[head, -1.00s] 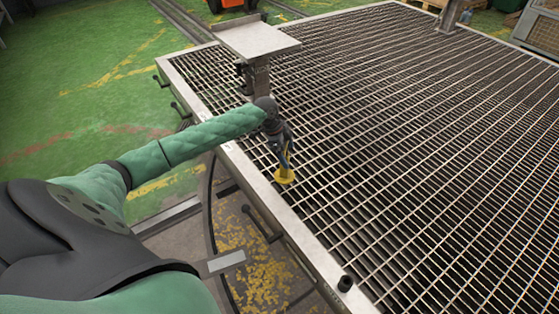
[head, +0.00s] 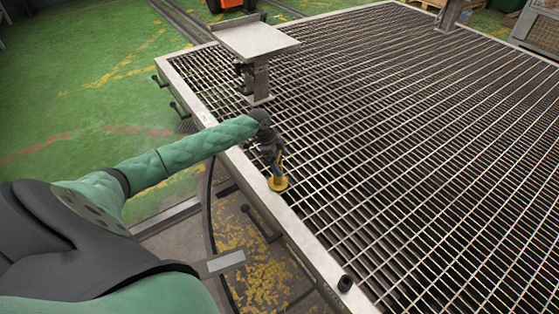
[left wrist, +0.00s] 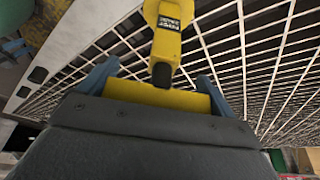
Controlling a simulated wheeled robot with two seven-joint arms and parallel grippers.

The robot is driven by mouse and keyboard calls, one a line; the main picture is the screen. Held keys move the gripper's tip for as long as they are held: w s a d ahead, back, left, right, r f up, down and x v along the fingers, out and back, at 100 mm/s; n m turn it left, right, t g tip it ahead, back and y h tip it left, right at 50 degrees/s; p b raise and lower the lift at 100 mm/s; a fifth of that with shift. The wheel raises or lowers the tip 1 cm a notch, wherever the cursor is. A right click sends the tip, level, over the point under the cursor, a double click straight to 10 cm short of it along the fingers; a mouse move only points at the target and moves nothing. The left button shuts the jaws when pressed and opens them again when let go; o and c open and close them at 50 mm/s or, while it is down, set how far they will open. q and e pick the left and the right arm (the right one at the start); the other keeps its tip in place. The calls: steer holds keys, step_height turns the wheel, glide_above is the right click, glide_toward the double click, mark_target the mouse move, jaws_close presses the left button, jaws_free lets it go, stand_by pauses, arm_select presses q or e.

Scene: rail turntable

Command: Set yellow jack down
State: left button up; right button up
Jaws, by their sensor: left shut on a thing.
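The yellow jack (head: 278,184) is at the lower end of my left gripper (head: 276,163), near the left rim of the grated platform (head: 262,194). In the head view its base lies over or on that rim; I cannot tell whether it touches. In the left wrist view the jack's yellow body (left wrist: 167,45) with a dark label stands between the blue fingers of my left gripper (left wrist: 158,90). The gripper is shut on the jack. My right gripper is not in view.
A post with a flat metal plate (head: 254,38) stands on the platform beyond my left arm. The grating (head: 400,130) to the right is clear. Handles stick out from the platform's left side.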

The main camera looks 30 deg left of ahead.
arm_select(q)
steer(key=o, duration=1.7)
steer(key=shift+f, duration=0.1)
steer(key=shift+p+v, duration=0.3)
steer(key=shift+v, duration=5.85)
steer(key=shift+f, duration=0.1)
